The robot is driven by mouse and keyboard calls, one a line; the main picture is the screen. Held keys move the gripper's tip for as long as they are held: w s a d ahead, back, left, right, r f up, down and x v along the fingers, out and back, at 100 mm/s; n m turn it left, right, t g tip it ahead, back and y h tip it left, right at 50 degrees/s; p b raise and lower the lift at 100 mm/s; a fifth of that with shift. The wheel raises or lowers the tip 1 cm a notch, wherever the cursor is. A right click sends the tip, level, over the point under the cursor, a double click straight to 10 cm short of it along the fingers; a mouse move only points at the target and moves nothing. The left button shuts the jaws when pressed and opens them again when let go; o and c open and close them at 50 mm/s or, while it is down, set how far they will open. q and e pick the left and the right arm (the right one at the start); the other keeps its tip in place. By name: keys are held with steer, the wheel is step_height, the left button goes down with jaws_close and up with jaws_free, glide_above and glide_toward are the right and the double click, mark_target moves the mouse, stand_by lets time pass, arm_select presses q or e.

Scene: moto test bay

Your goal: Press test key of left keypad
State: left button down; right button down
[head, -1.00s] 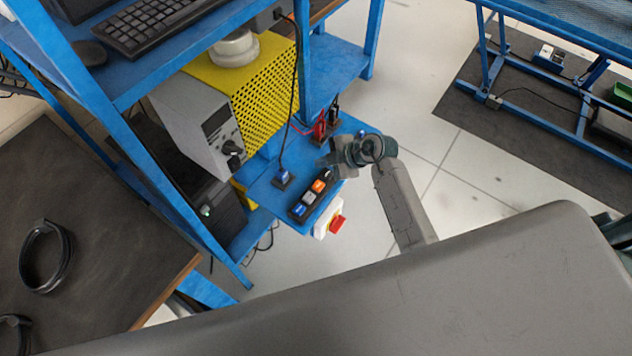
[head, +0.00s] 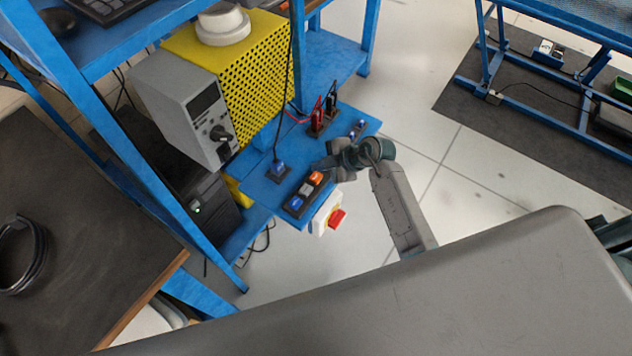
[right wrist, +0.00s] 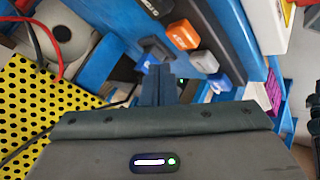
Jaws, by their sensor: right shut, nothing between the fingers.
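The left keypad, a dark strip (head: 290,212) with a blue key (head: 297,202), a grey key (head: 306,189) and an orange key (head: 316,178), lies on the blue shelf. My right gripper (head: 323,166) is shut and empty at the strip's far end, just beyond the orange key. In the right wrist view, the shut fingertips (right wrist: 156,50) point at the keypad, beside the orange key (right wrist: 182,35) and a grey key (right wrist: 205,62). A dark key with pale lettering (right wrist: 148,8) also shows there. I cannot tell whether the fingertips touch anything. My left gripper is out of view.
A red switch on a white and yellow box (head: 336,219) hangs at the shelf's front edge. A black cable ends in a blue plug (head: 279,169) left of the keypad. Red and black leads (head: 325,112) stand behind. A grey instrument (head: 187,108) and yellow perforated box (head: 247,70) stand left.

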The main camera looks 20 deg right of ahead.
mark_target(312, 174)
steer(key=shift+f, duration=0.85)
steer(key=shift+f, duration=0.1)
stand_by(1.3)
steer(key=shift+f, duration=0.25)
steer(key=shift+f, duration=0.6)
stand_by(0.6)
steer(key=shift+r, duration=0.1)
steer(key=shift+r+p, duration=0.85)
steer(key=shift+p, duration=0.2)
steer(key=shift+r, duration=0.1)
